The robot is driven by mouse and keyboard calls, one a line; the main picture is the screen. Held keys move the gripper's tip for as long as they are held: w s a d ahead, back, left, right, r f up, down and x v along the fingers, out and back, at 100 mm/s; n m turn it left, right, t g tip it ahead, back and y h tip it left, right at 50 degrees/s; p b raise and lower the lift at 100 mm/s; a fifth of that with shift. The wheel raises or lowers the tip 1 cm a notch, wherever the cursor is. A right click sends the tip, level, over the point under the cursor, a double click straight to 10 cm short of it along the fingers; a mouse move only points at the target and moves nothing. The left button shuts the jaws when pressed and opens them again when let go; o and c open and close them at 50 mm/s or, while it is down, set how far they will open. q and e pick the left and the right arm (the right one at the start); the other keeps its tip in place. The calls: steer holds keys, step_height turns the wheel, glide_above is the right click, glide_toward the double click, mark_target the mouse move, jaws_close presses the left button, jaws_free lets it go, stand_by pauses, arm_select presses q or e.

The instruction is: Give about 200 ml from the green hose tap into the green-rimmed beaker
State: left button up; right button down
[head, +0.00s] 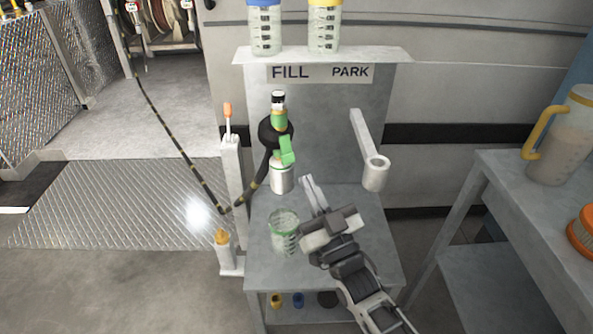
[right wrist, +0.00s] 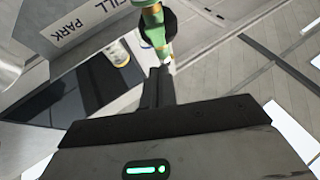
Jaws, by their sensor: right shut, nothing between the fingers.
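The green hose tap (head: 279,122) stands upright in the holder under the word FILL, with a black hose looping from it. A green lever-like part (head: 287,151) shows on its lower right, and a pale cylinder is below it. The green-rimmed beaker (head: 284,236) stands on the grey bench shelf below; its fill level is too small to read. My right gripper (head: 307,184) is shut and empty, just right of and below the tap and above the beaker's right side. In the right wrist view the green tap (right wrist: 152,24) is just beyond the fingertips (right wrist: 160,72). My left gripper is out of view.
Blue-rimmed (head: 264,28) and yellow-rimmed (head: 324,28) beakers stand on the top ledge. The hose (head: 170,130) runs to reels at upper left. A side table (head: 520,200) at right holds a yellow-handled jug (head: 562,140).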

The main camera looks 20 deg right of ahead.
mark_target(289, 162)
steer(key=w, duration=0.5)
steer(key=shift+a+b, duration=0.35)
steer(key=shift+a, duration=0.05)
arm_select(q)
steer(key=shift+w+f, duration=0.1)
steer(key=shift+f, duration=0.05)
arm_select(e)
steer(key=shift+w+f, duration=0.15)
steer(key=shift+w, duration=0.25)
steer(key=shift+f+b, duration=0.2)
steer(key=shift+b, duration=0.25)
arm_select(q)
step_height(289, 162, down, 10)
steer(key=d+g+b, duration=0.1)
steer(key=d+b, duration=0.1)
steer(key=b, duration=0.5)
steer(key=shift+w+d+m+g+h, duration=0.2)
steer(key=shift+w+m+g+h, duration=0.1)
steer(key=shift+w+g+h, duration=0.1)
arm_select(e)
steer(key=t, duration=0.1)
steer(key=w+t, duration=0.1)
steer(key=shift+w+a+f+t, duration=0.15)
steer(key=shift+w+f+t, duration=0.05)
steer(key=shift+f+t, duration=0.15)
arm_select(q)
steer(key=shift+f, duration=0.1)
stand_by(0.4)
